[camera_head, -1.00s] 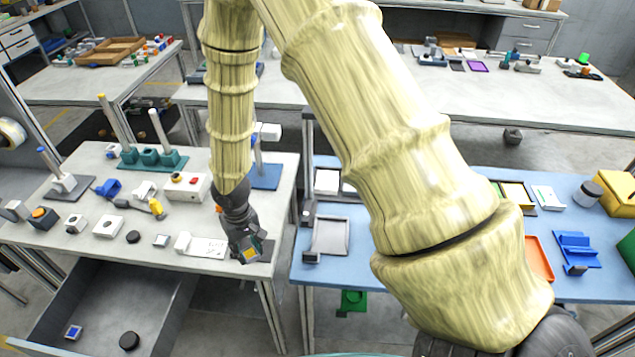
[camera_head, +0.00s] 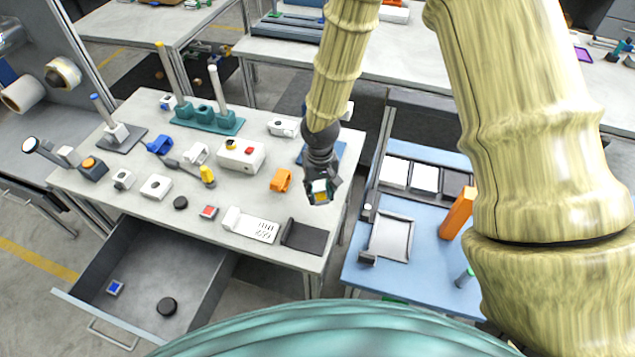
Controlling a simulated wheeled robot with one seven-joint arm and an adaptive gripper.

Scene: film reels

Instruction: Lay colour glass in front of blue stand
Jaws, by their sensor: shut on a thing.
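My gripper (camera_head: 320,197) is shut on a small square colour glass (camera_head: 320,191), yellow-orange in a pale frame, held above the right part of the left white table. A blue base plate (camera_head: 341,151), seemingly of a stand, lies just behind my gripper, mostly hidden by my arm. Another stand with a blue-tipped post (camera_head: 103,110) on a grey base is at the table's left. A small red square glass (camera_head: 208,212) lies near the table's front. A blue square glass (camera_head: 115,288) lies in the open drawer.
An orange block (camera_head: 280,180) stands left of my gripper. A teal stand base (camera_head: 208,119) and white box (camera_head: 241,155) are further left. A dark puck (camera_head: 181,203) lies nearby.

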